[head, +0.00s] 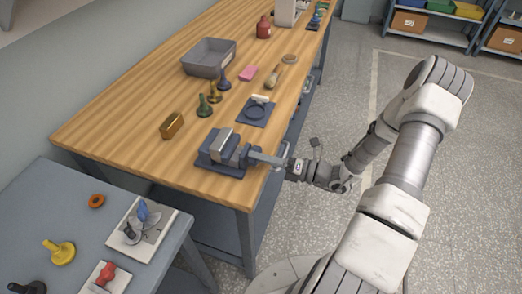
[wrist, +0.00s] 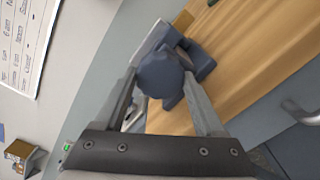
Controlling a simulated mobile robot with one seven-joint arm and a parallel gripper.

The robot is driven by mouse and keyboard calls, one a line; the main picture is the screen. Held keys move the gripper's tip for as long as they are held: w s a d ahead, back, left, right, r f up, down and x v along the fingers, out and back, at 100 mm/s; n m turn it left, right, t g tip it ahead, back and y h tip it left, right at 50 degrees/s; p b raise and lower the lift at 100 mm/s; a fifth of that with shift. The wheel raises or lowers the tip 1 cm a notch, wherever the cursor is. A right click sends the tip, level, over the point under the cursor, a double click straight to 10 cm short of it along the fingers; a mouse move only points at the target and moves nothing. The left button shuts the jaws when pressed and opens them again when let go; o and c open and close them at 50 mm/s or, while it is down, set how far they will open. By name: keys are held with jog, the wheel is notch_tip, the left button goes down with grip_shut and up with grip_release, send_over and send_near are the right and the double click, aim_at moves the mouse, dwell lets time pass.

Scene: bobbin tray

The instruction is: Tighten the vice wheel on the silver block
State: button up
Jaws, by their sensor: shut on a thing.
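The blue-grey vice (head: 213,160) sits at the near right corner of the wooden workbench. The silver block (head: 221,139) stands between its jaws. My gripper (head: 255,155) reaches in from the right, level with the vice's wheel end. In the wrist view the round, dark blue-grey vice wheel (wrist: 160,75) lies between the two fingers of my gripper (wrist: 165,85), which are shut on its rim. In the head view the wheel is mostly hidden by the fingers. In the wrist view the wheel hides much of the vice body.
A brass block (head: 171,126), several small bobbin-like pieces, a grey bin (head: 208,57) and a dark plate (head: 256,112) stand on the workbench (head: 130,110). A lower grey table (head: 60,205) with coloured parts stands at the left. Open floor lies to the right.

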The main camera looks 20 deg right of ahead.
jog(key=shift+m+p, duration=0.6)
jog(key=shift+m, duration=0.4)
jog(key=o, duration=1.3)
jog(key=shift+o, duration=0.2)
jog(key=b+v, duration=0.1)
jog(key=v, duration=1.6)
jog(key=shift+s+d+b, duration=0.15)
jog(key=shift+d+b, duration=0.05)
jog(key=shift+b, duration=0.1)
